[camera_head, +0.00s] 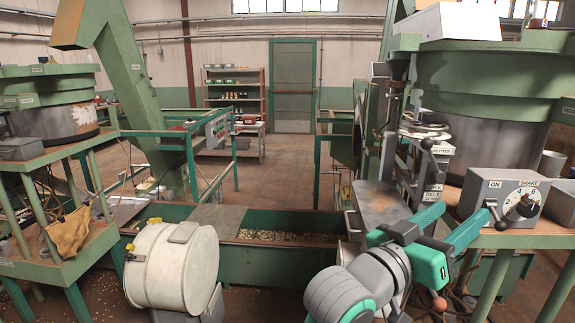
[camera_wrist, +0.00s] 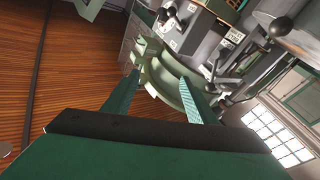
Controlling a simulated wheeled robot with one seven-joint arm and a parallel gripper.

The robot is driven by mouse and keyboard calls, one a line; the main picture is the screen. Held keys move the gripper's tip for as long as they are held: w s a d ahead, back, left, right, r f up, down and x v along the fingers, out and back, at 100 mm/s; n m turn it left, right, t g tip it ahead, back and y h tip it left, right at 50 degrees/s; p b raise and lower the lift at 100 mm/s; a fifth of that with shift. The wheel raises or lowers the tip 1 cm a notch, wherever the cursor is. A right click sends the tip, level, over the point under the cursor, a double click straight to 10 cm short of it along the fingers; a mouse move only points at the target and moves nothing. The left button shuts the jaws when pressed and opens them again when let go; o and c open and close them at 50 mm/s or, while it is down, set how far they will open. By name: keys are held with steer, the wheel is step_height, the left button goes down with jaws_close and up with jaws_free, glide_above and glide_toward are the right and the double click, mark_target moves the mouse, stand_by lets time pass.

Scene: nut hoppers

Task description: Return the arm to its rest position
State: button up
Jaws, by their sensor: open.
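My gripper (camera_head: 465,209) is at the right of the head view, on my grey and teal arm. Its two teal fingers point up and right, towards the grey control box (camera_head: 499,196) marked ON and SHAKE. The fingers are apart with nothing held between them. In the wrist view my gripper (camera_wrist: 161,75) also shows open and empty, with green and grey machinery beyond the fingertips. I cannot tell the gap between the fingers and the control box.
A large green and grey hopper (camera_head: 482,85) stands behind the box. A cream drum (camera_head: 172,265) stands at the front left of my arm. A green trough (camera_head: 250,262) runs behind it. Another hopper (camera_head: 52,122) is at the left. Open floor shows towards the back.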

steer(key=w+a+f+n+t+y, duration=0.2)
steer(key=a+f+n+t+y, duration=0.15)
steer(key=f, duration=0.65)
steer(key=w+a+f+n+t+y, duration=0.25)
steer(key=a+f+n, duration=0.25)
steer(key=f, duration=0.5)
steer(key=s+a+f+n+t+y, duration=0.1)
steer(key=s+a+f+n+y, duration=0.2)
steer(key=f, duration=0.5)
steer(key=s+a+f+t+y, duration=0.1)
steer(key=s+a+f+y, duration=0.2)
steer(key=a+f, duration=0.4)
steer(key=s+a+f+g+y, duration=0.1)
steer(key=s+a+f+y, duration=0.4)
steer(key=s+f, duration=0.8)
steer(key=s+a+m+g, duration=0.1)
steer(key=s+a, duration=0.1)
steer(key=s, duration=0.7)
steer(key=s+a+f+m, duration=0.1)
steer(key=s+a, duration=0.2)
steer(key=s, duration=0.7)
steer(key=shift+f+m+g, duration=0.15)
steer(key=shift+m+g, duration=0.2)
steer(key=shift+g, duration=0.05)
steer(key=shift+w, duration=0.2)
steer(key=shift+s+d, duration=0.1)
